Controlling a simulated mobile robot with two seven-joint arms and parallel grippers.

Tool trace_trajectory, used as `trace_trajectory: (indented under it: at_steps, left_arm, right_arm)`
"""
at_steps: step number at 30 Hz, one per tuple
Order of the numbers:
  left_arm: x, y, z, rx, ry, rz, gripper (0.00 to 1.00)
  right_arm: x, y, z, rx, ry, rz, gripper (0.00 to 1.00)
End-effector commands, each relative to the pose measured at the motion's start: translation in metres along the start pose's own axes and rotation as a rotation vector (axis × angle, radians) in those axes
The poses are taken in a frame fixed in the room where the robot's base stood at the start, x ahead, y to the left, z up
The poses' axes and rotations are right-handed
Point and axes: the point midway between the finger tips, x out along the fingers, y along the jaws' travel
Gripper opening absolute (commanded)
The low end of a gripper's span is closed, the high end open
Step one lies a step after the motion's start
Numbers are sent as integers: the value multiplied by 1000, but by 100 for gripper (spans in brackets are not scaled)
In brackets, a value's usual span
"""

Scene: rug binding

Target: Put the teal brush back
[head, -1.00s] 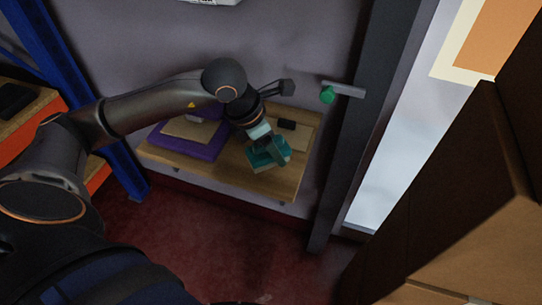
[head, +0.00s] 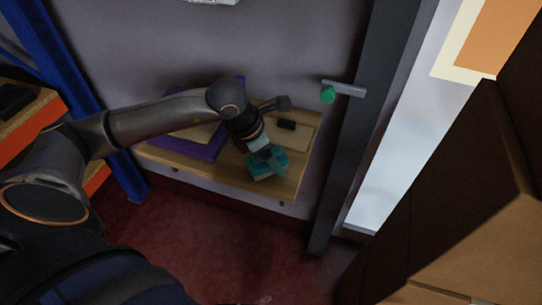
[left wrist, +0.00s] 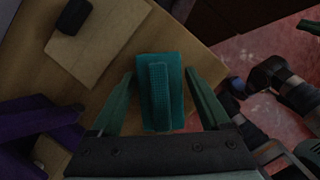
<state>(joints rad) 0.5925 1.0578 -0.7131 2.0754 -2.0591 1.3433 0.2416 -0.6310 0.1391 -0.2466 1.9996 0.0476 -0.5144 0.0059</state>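The teal brush (left wrist: 160,92) shows in the left wrist view as a teal block with a narrower ribbed strip along its top. It lies near the front edge of the wooden shelf (left wrist: 205,62); in the head view the teal brush (head: 268,168) is partly behind my gripper. My left gripper (left wrist: 160,103) is open, one finger on each side of the brush, with gaps visible on both sides. The same gripper shows in the head view (head: 266,154), pointing down over the shelf.
A tan board (head: 303,137) with a black block (head: 287,124) lies behind the brush. A purple item (head: 205,150) with a tan piece lies to the left. A door frame with a green-knobbed handle (head: 328,95) stands to the right. Red floor lies below.

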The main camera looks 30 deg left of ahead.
Motion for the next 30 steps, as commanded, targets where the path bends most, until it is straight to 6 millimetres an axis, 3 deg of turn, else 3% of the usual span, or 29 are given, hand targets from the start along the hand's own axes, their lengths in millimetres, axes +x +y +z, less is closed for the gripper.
trace_trajectory:
  at_steps: [3,14,24,30]
  left_arm:
    - [0,0,0,0,0,0,92]
    - [-8,1,2,0,-1,2,92]
    - [-79,1,2,1,-2,5,92]
    - [-111,1,2,0,-1,3,92]
  right_arm:
    - [0,0,-1,-1,2,0,0]
    - [-2,0,-3,-1,1,1,0]
    - [-5,2,4,2,-13,7,0]
    - [-8,4,4,3,-12,11,0]
